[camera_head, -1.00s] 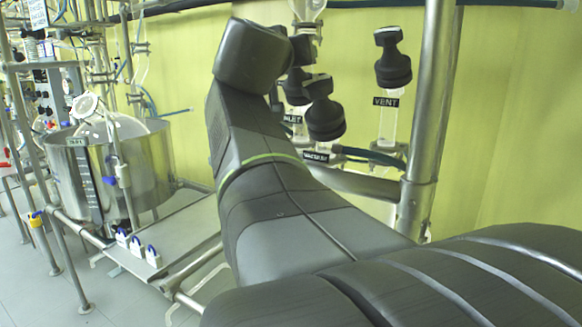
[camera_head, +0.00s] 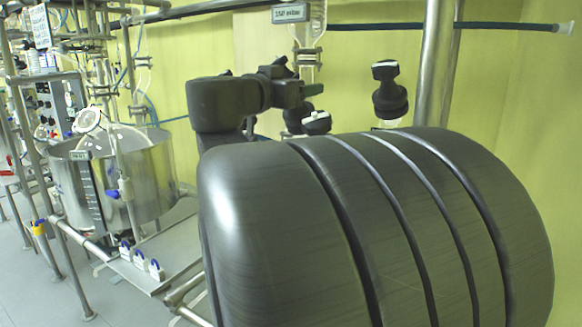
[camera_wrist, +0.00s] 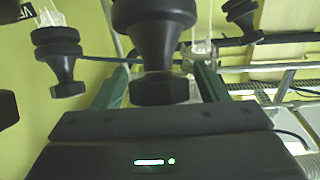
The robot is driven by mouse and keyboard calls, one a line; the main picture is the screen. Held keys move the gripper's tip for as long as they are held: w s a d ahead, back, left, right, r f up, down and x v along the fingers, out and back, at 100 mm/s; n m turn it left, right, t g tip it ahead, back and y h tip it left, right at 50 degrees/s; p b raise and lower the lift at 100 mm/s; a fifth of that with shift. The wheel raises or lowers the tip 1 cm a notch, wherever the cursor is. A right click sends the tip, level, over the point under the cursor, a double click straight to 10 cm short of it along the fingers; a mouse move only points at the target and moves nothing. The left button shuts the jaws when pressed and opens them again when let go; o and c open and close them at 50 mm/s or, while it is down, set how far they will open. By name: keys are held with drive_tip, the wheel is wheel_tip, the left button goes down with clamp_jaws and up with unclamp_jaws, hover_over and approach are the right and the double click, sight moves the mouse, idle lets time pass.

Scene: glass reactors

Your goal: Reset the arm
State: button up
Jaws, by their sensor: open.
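My gripper (camera_wrist: 162,82) is open, with its two green-edged fingers showing in the wrist view. A black valve knob (camera_wrist: 154,35) appears between and beyond the fingers; I cannot tell how far off it is. In the head view my gripper (camera_head: 306,90) is at the end of my arm, close to the glass column and above the lower black knobs (camera_head: 317,122). My large ribbed arm link fills the front of that view and hides the rest of the valve area.
Another black knob (camera_head: 390,92) stands right of my gripper, close to a steel post (camera_head: 437,65). More knobs show at left (camera_wrist: 58,58) and right (camera_wrist: 243,18) in the wrist view. A steel vessel (camera_head: 150,170) and frame stand at left. A green wall is behind.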

drive_tip(key=shift+r+m+g+h+p, duration=0.2)
drive_tip(key=shift+m+g+h+p, duration=0.9)
drive_tip(key=shift+p, duration=1)
drive_tip(key=shift+s+d+f+m+g+h+p, duration=0.15)
drive_tip(key=shift+f+m+g+h+p, duration=0.15)
drive_tip(key=shift+m+p, duration=0.7)
drive_tip(key=shift+r, duration=0.15)
